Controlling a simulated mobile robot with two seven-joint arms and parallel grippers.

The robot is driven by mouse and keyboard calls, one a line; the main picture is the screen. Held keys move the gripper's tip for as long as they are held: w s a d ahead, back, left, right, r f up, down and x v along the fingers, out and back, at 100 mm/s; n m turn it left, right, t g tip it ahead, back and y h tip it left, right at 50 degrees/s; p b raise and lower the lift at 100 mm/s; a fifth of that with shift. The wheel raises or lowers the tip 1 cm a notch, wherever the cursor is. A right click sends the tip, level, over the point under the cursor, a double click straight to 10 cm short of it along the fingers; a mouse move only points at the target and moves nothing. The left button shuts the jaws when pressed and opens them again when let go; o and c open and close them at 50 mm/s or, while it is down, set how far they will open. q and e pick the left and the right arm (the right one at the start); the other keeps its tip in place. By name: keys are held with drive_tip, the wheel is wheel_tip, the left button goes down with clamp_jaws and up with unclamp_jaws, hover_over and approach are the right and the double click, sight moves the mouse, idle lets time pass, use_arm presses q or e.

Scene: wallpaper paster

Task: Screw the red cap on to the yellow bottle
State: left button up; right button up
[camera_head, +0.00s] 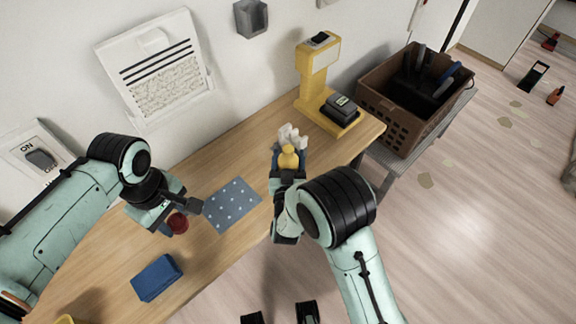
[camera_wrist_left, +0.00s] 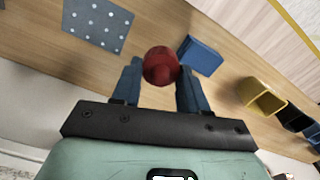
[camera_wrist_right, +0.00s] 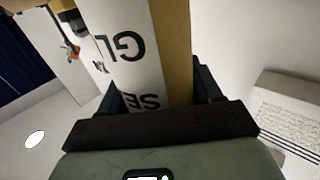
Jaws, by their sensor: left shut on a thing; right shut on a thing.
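The red cap (camera_head: 178,223) is between the fingers of my left gripper (camera_head: 183,214), at the left part of the wooden table. In the left wrist view the red cap (camera_wrist_left: 160,66) is round and sits between the two blue fingertips. The yellow bottle (camera_head: 288,158) is in my right gripper (camera_head: 287,172), near the middle of the head view; only its top shows there. In the right wrist view the bottle (camera_wrist_right: 150,60) fills the space between the fingers, with a white label and black letters. Cap and bottle are well apart.
A dotted blue-grey mat (camera_head: 232,204) and a blue box (camera_head: 157,278) lie on the table (camera_head: 110,262). A yellow stand (camera_head: 318,85) with a dark device is at the far end. A brown crate (camera_head: 385,118) stands beyond.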

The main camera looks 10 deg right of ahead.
drive_tip(key=shift+r, duration=0.15)
